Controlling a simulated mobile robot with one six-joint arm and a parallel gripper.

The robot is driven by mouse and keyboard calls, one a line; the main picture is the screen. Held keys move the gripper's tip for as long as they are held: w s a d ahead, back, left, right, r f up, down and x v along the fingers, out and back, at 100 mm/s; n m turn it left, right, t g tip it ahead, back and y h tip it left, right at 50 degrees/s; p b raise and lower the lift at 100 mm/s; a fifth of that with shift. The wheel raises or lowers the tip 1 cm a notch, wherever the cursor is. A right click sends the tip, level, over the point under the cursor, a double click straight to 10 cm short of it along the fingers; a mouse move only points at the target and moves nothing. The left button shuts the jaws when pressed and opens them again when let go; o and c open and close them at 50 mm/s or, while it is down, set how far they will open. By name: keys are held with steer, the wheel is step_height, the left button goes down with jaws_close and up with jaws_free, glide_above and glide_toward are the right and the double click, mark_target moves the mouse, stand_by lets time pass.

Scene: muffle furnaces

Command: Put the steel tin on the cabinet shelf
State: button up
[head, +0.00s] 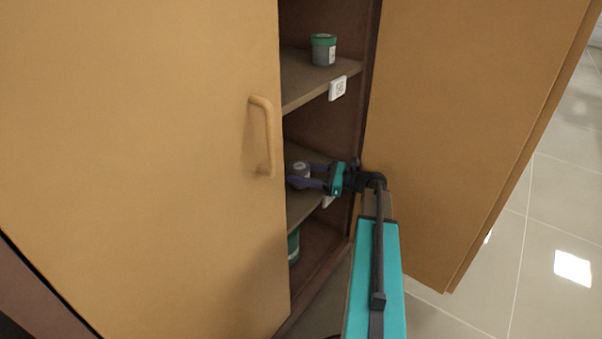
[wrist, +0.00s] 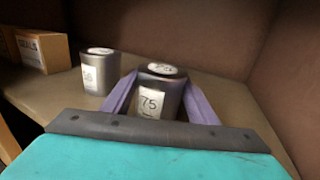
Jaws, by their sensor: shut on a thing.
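The steel tin (wrist: 160,91) is a grey metal cylinder with a white label reading 75. In the wrist view it stands upright between the two purple fingers of my gripper (wrist: 161,100), which is shut on it. In the head view the tin (head: 300,170) and my gripper (head: 308,176) are inside the open cabinet at the middle shelf (head: 305,204). The tin appears to be at the shelf surface; whether its base touches is hidden by my gripper.
A second labelled grey tin (wrist: 100,72) stands just left of the held one. A cardboard box marked SEALS (wrist: 42,50) is further left. A green-lidded jar (head: 323,49) stands on the upper shelf. The left door (head: 140,150) is closed; the right door (head: 460,130) is open.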

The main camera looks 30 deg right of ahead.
steer(key=o, duration=1.2)
steer(key=shift+f, duration=0.1)
steer(key=p+v, duration=0.1)
steer(key=v, duration=0.2)
steer(key=p+v, duration=0.1)
steer(key=v, duration=0.2)
steer(key=shift+r, duration=0.25)
steer(key=shift+p+v, duration=0.35)
steer(key=shift+v, duration=0.45)
steer(key=shift+f, duration=0.1)
steer(key=shift+s, duration=0.1)
